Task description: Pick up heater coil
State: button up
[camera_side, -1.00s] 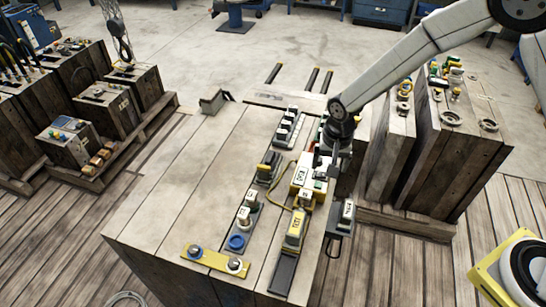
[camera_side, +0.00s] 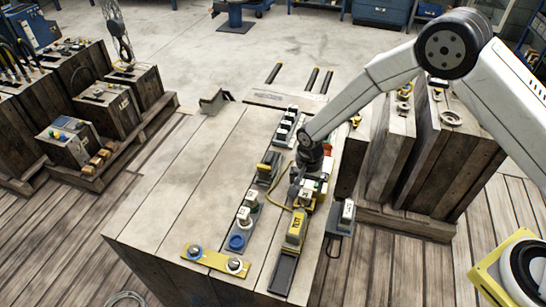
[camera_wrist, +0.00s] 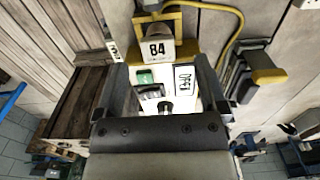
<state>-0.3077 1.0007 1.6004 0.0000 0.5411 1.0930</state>
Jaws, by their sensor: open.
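I cannot tell for certain which part is the heater coil. My gripper (camera_side: 300,188) is over the row of fittings on the big block, and in the wrist view its two fingers (camera_wrist: 162,72) stand apart. Between and below them is a white unit (camera_wrist: 187,78) with a green button and a numbered label. A block marked 84 (camera_wrist: 157,48) on a yellow base lies just beyond the fingertips, with a yellow cable (camera_wrist: 225,45) beside it. Nothing is visibly held. I cannot tell whether the fingers touch the unit.
The block top (camera_side: 185,175) has bare room at left. Tall wooden-looking blocks (camera_side: 440,170) stand at the right.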

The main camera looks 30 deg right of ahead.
aim_at(306, 192)
jog(key=shift+f, duration=0.25)
jog(key=shift+f, duration=0.1)
jog(key=shift+d+f, duration=0.1)
jog(key=shift+f, duration=2.4)
grip_shut()
jog(key=shift+r, duration=0.1)
